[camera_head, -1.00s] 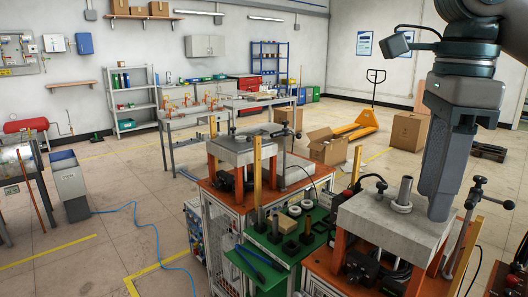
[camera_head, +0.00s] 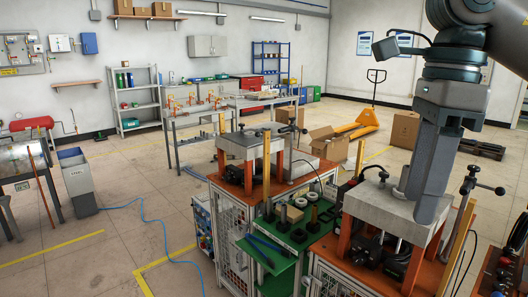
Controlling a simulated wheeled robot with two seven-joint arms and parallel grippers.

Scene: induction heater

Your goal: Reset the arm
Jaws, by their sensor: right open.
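My right gripper (camera_head: 428,205) comes down from the upper right and points downward in front of the right heater station. Its fingertips overlap the grey top plate (camera_head: 372,203) of that station in the picture; I cannot tell whether they touch it. It is open, with nothing seen in it, though the gap between the fingers is hard to make out from this side. A light metal ring or post (camera_head: 400,193) behind the gripper is partly hidden by it. My left gripper is not in view.
The left heater station (camera_head: 243,145) stands on an orange-topped cabinet. Between the stations is a green tray (camera_head: 285,235) with rings and dark posts. A clamp with a black handle (camera_head: 480,182) stands just right of my gripper. Open floor lies to the left and behind.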

